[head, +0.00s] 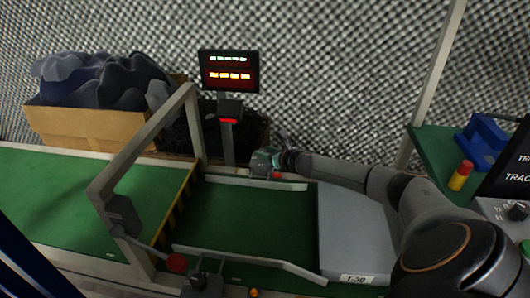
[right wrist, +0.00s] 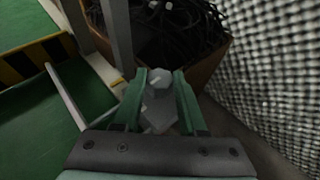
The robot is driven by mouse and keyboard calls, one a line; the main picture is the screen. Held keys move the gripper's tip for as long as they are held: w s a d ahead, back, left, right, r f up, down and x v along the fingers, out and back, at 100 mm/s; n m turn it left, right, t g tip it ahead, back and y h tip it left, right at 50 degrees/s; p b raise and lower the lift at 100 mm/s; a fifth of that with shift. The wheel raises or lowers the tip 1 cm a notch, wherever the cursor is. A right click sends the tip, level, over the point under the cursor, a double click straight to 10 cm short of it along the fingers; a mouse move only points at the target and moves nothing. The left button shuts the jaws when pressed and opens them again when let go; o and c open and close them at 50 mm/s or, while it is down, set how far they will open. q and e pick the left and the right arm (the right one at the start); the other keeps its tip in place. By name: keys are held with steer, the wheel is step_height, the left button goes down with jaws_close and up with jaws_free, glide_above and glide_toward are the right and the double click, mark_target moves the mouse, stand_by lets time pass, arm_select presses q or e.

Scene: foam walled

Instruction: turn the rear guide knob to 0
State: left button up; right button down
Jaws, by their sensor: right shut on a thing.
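The rear guide knob (right wrist: 158,92) is a light grey, faceted knob with a small pale mark on top. In the right wrist view it sits between the two green fingers of my right gripper (right wrist: 159,98), which is shut on it. In the head view my right gripper (head: 265,160) is at the far side of the green belt (head: 235,208), by the rear guide rail (head: 255,182), and hides the knob. I cannot read a scale or number at the knob. My left gripper is not in view.
A grey gate frame (head: 140,145) spans the belt to the left. A display post (head: 228,75) stands behind, near a box of black cables (right wrist: 185,35). A front guide rail (head: 250,262) and a red ball-ended lever (head: 176,262) are on the near side. The foam wall is close behind.

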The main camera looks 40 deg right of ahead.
steer(key=shift+a, duration=0.1)
